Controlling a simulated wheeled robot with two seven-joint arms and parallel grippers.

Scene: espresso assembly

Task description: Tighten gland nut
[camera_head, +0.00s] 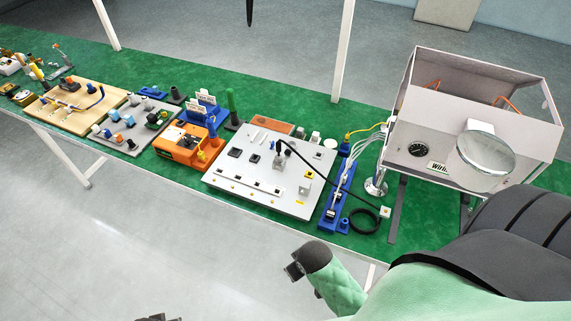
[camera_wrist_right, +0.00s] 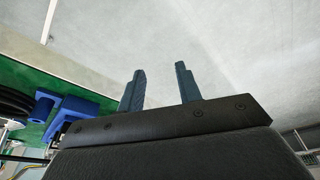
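A black cable (camera_head: 318,172) arches from a small dark fitting on the grey board (camera_head: 228,180) down to a coil on the table. The gland nut is too small to pick out for certain. My right gripper (camera_head: 290,268) is off the table's front edge, over the floor, away from the board. In the right wrist view its two fingers (camera_wrist_right: 160,85) are apart with nothing between them, so it is open and empty. A dark piece at the bottom edge of the head view looks like the tip of my left gripper (camera_head: 158,318); its fingers cannot be made out.
A blue rail (camera_head: 339,195) and the cable coil (camera_head: 366,220) lie right of the board. A white open-topped machine housing (camera_head: 410,165) with a gauge stands at the right. An orange fixture (camera_head: 180,150) stands left of the board. The floor before the table is clear.

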